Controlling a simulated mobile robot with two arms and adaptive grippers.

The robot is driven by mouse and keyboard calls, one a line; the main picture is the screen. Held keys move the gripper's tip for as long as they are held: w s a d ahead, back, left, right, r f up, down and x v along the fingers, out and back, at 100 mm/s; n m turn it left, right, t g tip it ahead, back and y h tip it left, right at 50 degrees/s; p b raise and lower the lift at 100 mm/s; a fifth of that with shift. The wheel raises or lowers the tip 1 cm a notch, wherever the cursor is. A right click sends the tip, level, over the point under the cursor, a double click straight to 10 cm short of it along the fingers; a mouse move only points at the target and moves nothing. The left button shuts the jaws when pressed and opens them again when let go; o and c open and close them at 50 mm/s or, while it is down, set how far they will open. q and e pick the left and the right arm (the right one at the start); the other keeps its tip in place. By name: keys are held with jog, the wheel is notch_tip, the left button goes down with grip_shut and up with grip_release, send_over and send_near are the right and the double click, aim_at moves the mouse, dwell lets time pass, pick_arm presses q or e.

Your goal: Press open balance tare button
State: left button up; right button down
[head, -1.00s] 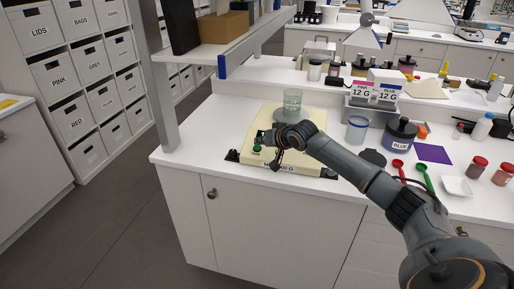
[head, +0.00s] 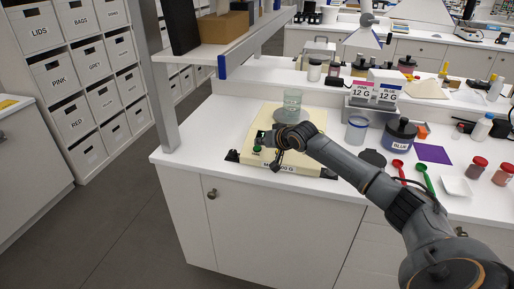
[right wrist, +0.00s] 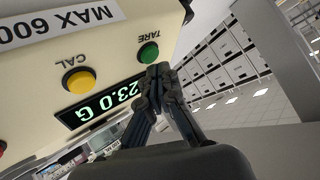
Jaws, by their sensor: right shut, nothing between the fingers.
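The cream open balance (head: 259,124) stands on the near bench with a glass beaker (head: 292,103) on its round pan. Its green tare button (head: 257,149) is on the front left; in the right wrist view the green button (right wrist: 149,52) is labelled TARE. The lit display (right wrist: 100,105) reads 23.0 G, its end close to my fingers. My right gripper (right wrist: 160,72) is shut and empty, its fingertips right beside the green button; I cannot tell if they touch it. My left gripper is not in view.
A yellow CAL button (right wrist: 77,80) sits beside the tare button. Right of the balance are a blue-rimmed cup (head: 356,130), a BLUE jar (head: 399,137), red and green scoops and a white dish (head: 456,187). A shelf post (head: 163,95) rises at the left.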

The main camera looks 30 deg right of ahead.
jog(key=shift+w+d+f, duration=0.1)
jog(key=shift+f, duration=0.2)
jog(key=shift+f, duration=0.2)
dwell(0.4)
jog(key=shift+r+p, duration=0.65)
jog(key=shift+p, duration=0.3)
jog(key=shift+a+r+p, duration=0.2)
jog(key=shift+r+p, duration=0.05)
jog(key=shift+p, duration=0.05)
jog(key=r+p, duration=0.1)
jog(key=p, duration=0.1)
jog(key=s+a+r+p, duration=0.1)
jog(key=r+p, duration=0.3)
jog(key=shift+s+a, duration=0.25)
jog(key=shift+s, duration=0.1)
